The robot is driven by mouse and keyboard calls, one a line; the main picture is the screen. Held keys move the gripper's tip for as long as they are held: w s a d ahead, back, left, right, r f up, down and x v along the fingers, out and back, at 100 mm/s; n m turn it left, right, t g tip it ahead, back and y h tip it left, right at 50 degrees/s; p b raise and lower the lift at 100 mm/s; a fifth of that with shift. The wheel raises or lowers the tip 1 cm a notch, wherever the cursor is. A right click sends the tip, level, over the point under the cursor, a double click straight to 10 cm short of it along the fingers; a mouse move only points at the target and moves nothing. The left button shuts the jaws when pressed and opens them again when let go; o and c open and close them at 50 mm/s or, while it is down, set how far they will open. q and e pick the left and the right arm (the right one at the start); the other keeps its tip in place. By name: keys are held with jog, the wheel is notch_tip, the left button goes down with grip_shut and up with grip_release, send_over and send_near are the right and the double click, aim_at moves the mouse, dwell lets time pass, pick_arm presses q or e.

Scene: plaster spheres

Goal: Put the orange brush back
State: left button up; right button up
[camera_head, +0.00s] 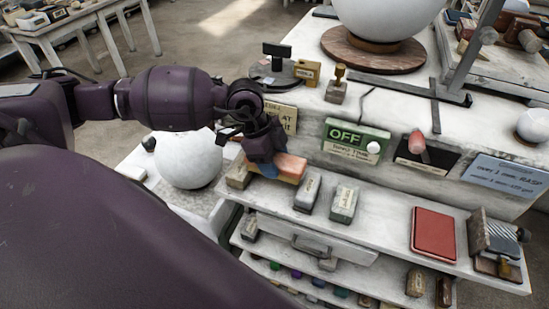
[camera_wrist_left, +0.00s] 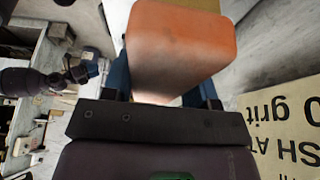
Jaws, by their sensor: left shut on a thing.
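The orange brush (camera_head: 291,165) is a block with a rounded orange body, held just above the upper shelf (camera_head: 385,225) under the counter, over its left end. My left gripper (camera_head: 268,169) is shut on it, with blue fingers on its sides. In the left wrist view the orange brush (camera_wrist_left: 180,48) fills the upper middle, between the fingers of my left gripper (camera_wrist_left: 163,88). I cannot tell whether it touches the shelf. A small arm and gripper, likely my right gripper (camera_wrist_left: 84,71), show at the left of that view, too small to read.
On the shelf stand a tan block (camera_head: 239,173), two grey blocks (camera_head: 307,192) (camera_head: 344,203), a red pad (camera_head: 434,233) and a ridged tool (camera_head: 490,235). A white sphere (camera_head: 188,160) is at left. A green OFF sign (camera_head: 357,139) is on the counter front.

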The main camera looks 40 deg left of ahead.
pick_arm(q)
jog(key=shift+f, duration=0.35)
jog(key=o, duration=1)
jog(key=shift+r, duration=0.55)
jog(key=v, duration=1.2)
